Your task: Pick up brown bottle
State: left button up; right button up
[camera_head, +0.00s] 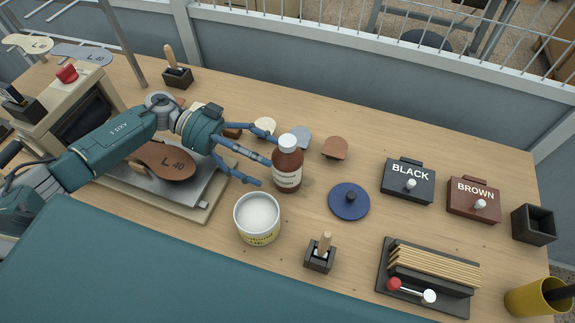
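The brown bottle (287,172) stands upright on the wooden table near the middle, with a white cap and a pale label. My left gripper (265,160) comes in from the left with its blue fingers spread open toward the bottle. One finger reaches the bottle's upper left, near the neck, and another points at its left side. A lower finger ends in front and to the left of it. I cannot tell whether any finger touches the bottle. My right gripper is not in view.
A white open tin (257,219) stands just in front of the bottle. A blue round lid (348,202) lies to its right. Black (407,183) and brown (473,200) boxes stand farther right. A brush holder (320,253) is in front. A stamping press (85,112) fills the left.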

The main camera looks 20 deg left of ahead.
aim_at(299, 178)
pick_arm(q)
jog(key=p+x, duration=0.2)
jog(key=x, duration=0.1)
jog(key=p+x, duration=0.1)
jog(key=shift+s+d+r, duration=0.2)
jog(key=shift+d+r, duration=0.05)
jog(key=shift+d, duration=0.2)
jog(key=shift+d+f, duration=0.35)
jog(key=shift+d, duration=0.2)
jog(key=c, duration=1.5)
jog(key=shift+r, duration=0.1)
